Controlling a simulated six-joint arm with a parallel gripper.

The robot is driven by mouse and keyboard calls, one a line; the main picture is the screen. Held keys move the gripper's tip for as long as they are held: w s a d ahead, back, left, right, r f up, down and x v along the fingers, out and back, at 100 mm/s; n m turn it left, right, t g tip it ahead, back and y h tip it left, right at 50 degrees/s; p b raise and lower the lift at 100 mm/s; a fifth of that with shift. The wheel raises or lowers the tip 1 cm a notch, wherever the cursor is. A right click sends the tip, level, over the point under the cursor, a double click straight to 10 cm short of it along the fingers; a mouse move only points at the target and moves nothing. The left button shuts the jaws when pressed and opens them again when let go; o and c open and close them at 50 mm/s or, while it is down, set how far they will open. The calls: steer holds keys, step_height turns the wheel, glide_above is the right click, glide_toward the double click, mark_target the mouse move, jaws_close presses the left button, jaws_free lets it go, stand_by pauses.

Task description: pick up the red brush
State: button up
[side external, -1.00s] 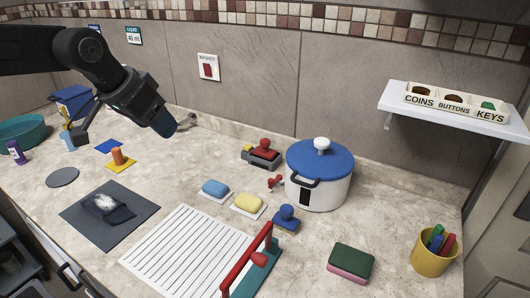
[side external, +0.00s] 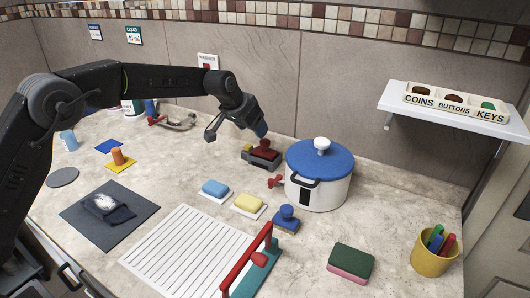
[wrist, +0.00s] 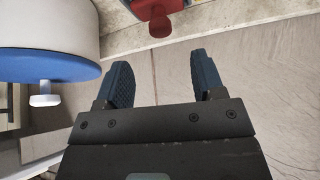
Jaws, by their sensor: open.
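The red brush (side external: 264,148), with a rounded knob handle, sits on a dark grey base (side external: 260,160) near the back wall, left of the white pot. In the wrist view the red brush (wrist: 158,10) is at the top edge, partly cut off, beyond the fingertips. My gripper (side external: 262,130) is just above the brush in the side view, with its blue fingers overlapping the top of it. In the wrist view my gripper (wrist: 160,72) is open, with nothing between its fingers, and apart from the brush.
The white pot with blue lid (side external: 320,163) stands close on the right; its lid (wrist: 45,65) fills the wrist view's left. A small red object (side external: 275,181) lies before the pot. A blue brush (side external: 286,214), blue sponge (side external: 215,188) and yellow sponge (side external: 248,202) lie nearer the front.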

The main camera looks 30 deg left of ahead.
mark_target(264, 140)
steer(key=x, duration=0.9)
steer(key=shift+w+d+f, duration=0.1)
steer(key=shift+w, duration=0.2)
steer(key=c, duration=1)
steer(key=shift+r, duration=0.95)
step_height(264, 140, up, 2)
steer(key=shift+r, duration=0.1)
steer(key=s+a+r, duration=0.4)
steer(key=a+r, duration=0.3)
steer(key=a, duration=0.4)
